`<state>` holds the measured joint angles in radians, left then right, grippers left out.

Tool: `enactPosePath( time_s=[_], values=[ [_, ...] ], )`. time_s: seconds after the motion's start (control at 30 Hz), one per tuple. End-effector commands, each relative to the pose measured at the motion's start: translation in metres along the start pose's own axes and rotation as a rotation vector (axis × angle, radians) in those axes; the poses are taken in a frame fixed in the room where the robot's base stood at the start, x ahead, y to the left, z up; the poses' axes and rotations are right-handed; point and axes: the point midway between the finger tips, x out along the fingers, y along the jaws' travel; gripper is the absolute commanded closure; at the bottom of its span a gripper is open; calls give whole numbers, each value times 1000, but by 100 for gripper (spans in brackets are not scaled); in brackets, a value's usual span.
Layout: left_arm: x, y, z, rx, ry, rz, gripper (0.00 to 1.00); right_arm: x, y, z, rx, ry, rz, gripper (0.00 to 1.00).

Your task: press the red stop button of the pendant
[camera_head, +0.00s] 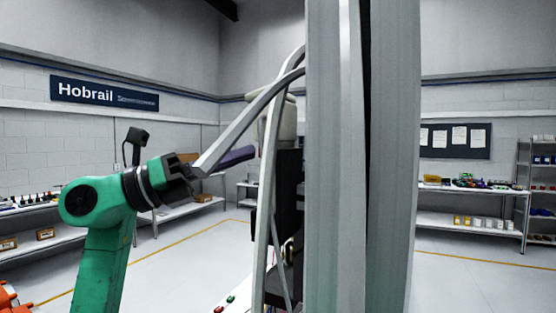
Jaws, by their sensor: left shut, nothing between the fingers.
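A pale panel (237,294) shows at the bottom edge, partly cut off and partly behind grey bars. A small red spot (218,309) and a green spot (231,298) sit on it. They look like buttons, but I cannot tell for sure that this is the pendant. My left gripper (250,153), on the green arm from the left, is shut and empty. Its dark purple end points right, well above the panel and apart from it, and a grey bar crosses in front of it. My right gripper is not in view.
A broad grey upright (387,150) blocks the middle of the view. A beige and black machine (287,180) stands partly hidden behind the bars. Shelves with goods (472,225) line the right wall, and a bench (40,235) lines the left. Floor between is open.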

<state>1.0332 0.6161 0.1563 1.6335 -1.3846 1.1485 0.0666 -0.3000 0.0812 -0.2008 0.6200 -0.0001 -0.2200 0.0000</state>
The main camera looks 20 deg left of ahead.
Motion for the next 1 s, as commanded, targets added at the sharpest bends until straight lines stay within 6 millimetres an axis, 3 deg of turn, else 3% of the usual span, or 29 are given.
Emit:
enactPosePath(
  time_s=[1.0],
  values=[
    [6, -5, -5, 0, 0, 0, 100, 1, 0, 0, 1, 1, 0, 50]
  ],
)
